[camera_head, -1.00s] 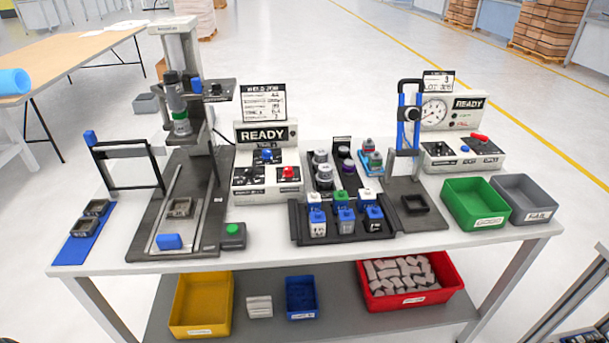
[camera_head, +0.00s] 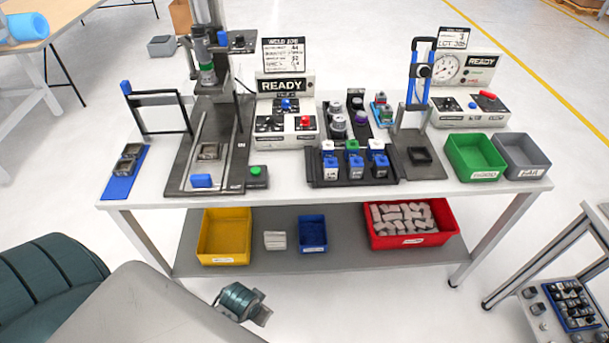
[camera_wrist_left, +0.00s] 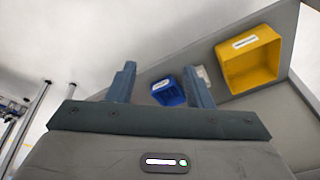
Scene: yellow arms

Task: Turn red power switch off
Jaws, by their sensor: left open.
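A red rocker-like switch (camera_head: 487,95) sits on the sloped top of the right control box (camera_head: 470,108), beside a READY display and round dial. A red knob (camera_head: 305,121) sits on the left control box (camera_head: 285,128), below another READY display. I cannot tell which is the power switch; their labels are too small to read. My left gripper (camera_wrist_left: 158,68) is open and empty in the left wrist view, with the lower shelf beyond its fingers. In the head view my arm is low at the left, in front of the table and away from both boxes. My right gripper is not in view.
A cart (camera_head: 565,300) stands at lower right.

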